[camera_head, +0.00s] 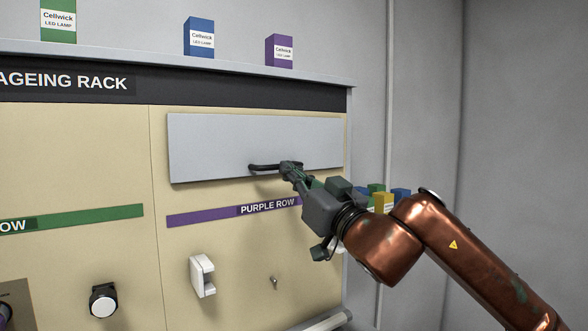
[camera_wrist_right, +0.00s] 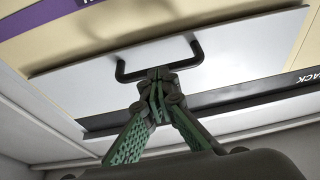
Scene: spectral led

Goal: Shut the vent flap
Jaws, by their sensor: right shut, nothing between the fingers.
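The vent flap (camera_head: 215,145) is a wide pale grey panel with a dark bar handle (camera_head: 262,168) near its lower edge, above the purple row label. It stands slightly proud of the beige rack face, with a shadow under its lower edge; I cannot tell how far open it is. In the right wrist view the flap (camera_wrist_right: 225,50) and handle (camera_wrist_right: 132,76) lie ahead of the fingers. My right gripper (camera_head: 288,168) is shut and empty, fingertips (camera_wrist_right: 158,76) at the handle's bar; contact is unclear. My left gripper is not in view.
Green (camera_head: 58,20), blue (camera_head: 199,36) and purple (camera_head: 279,51) lamp boxes stand on the top ledge. Below the flap are a white bracket (camera_head: 202,276), a small metal peg (camera_head: 273,282) and a round knob (camera_head: 103,300). Several coloured boxes (camera_head: 383,202) sit behind my right arm.

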